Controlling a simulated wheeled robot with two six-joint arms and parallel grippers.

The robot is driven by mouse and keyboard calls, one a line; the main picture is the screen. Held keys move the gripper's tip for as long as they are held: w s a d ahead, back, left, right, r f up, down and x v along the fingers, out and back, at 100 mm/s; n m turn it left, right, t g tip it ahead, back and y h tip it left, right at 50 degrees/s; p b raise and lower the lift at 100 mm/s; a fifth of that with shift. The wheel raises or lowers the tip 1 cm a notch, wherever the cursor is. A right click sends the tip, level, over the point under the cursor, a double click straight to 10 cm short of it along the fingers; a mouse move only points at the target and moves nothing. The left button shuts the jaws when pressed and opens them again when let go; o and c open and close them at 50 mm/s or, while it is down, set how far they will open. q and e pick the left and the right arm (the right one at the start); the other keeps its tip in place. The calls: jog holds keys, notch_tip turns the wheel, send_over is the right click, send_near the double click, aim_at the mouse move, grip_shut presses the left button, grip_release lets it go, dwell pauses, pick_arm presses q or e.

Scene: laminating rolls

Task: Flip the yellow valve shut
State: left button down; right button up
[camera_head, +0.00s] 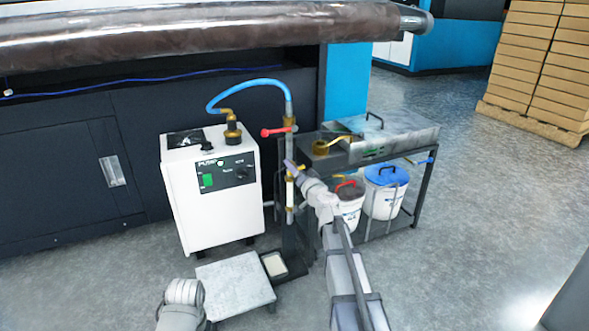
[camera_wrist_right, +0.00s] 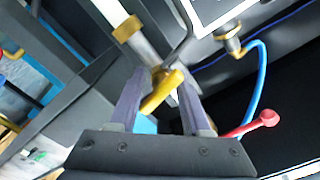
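The yellow valve handle (camera_head: 301,168) sits on the upright pipe beside the white machine, and is partly hidden by my right gripper in the head view. My right gripper (camera_head: 290,166) is at the pipe. In the right wrist view the yellow valve handle (camera_wrist_right: 162,93) lies slanted between the two fingers of my right gripper (camera_wrist_right: 164,75). The fingers stand apart, with gaps beside parts of the handle; contact is unclear. Part of my left arm shows at the bottom of the head view, but its gripper is not seen.
A red valve handle (camera_head: 277,131) sits higher on the same pipe, below a blue hose (camera_head: 245,84). The white machine (camera_head: 212,190) stands left of the pipe. A dark metal cart (camera_head: 415,205) with white buckets (camera_head: 384,197) stands right. A low platform (camera_head: 235,284) is in front.

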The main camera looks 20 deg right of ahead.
grip_shut()
dwell(1.3)
jog(key=shift+o, duration=1.2)
grip_release()
jog(key=s, duration=0.7)
jog(key=shift+s, duration=0.4)
jog(key=shift+d, duration=0.1)
